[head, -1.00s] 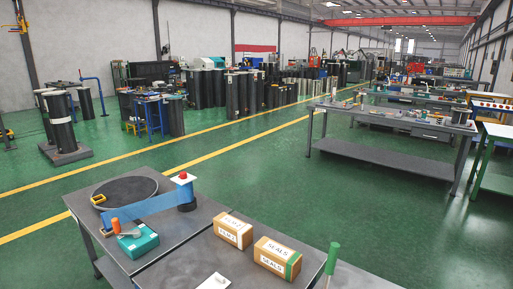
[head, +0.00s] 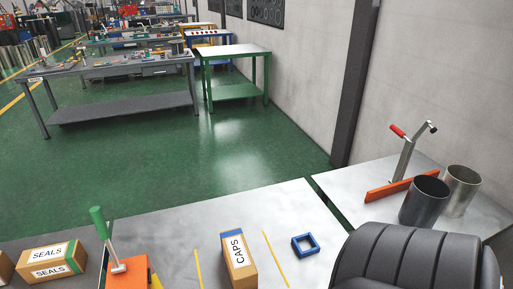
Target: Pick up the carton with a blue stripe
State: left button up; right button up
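A brown carton (head: 238,261) labelled CAPS stands on the grey table at the bottom centre of the head view. A blue stripe crosses its far end. A second carton (head: 47,262), labelled SEALS, sits at the lower left and has a green stripe at its right end. Part of another carton (head: 4,268) shows at the left edge; its stripe is out of view.
An orange tool with a green handle (head: 98,222) stands between the SEALS and CAPS cartons. A blue square frame (head: 305,245) lies right of CAPS. Table around CAPS is mostly clear.

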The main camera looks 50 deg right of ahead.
aim_at(243, 271)
jog(key=z, duration=1.35)
jog(key=u, duration=2.15)
jog(key=z, duration=2.1)
jog(key=k+l+u, duration=0.1)
jog(key=k+l, duration=0.2)
